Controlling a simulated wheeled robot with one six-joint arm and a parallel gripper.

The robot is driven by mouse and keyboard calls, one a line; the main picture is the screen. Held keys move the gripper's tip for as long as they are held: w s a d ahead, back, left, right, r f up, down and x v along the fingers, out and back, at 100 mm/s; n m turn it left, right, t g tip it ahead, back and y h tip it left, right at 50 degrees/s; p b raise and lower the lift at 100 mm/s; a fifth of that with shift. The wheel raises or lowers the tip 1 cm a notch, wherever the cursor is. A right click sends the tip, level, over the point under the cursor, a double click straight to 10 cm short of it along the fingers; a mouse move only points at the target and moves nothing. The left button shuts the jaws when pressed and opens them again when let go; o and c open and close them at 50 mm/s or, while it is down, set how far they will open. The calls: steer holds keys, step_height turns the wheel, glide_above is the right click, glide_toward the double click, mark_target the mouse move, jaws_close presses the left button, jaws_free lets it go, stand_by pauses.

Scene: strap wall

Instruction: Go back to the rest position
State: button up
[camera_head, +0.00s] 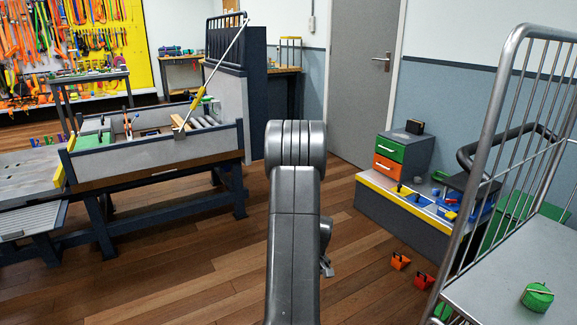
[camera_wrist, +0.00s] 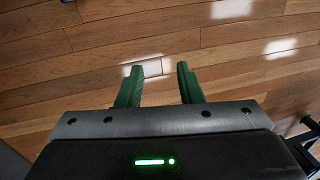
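My gripper (camera_wrist: 158,84) shows in the wrist view with its two green fingers apart. Nothing is between them, and only bare wood floor lies beyond. In the head view my arm stands up in the middle of the picture. The gripper is mostly hidden behind the arm there; a small grey part shows at its right side, over the floor.
A workbench tray (camera_head: 150,150) with tools and a leaning pole (camera_head: 215,75) stands at left. At right are a wire cart (camera_head: 480,285) holding a green roll (camera_head: 537,297), and a low grey platform (camera_head: 400,215). Orange pieces (camera_head: 400,261) lie on the floor. Floor (camera_head: 190,270) at left front is clear.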

steer(key=shift+w+a+r+m, duration=0.25)
steer(key=shift+a+r+m, duration=0.3)
steer(key=shift+r, duration=0.25)
steer(key=shift+w+a+r+m, duration=0.25)
steer(key=shift+a+r+m, duration=0.25)
steer(key=shift+r, duration=0.25)
steer(key=shift+s+d+b, duration=0.1)
steer(key=shift+b, duration=0.2)
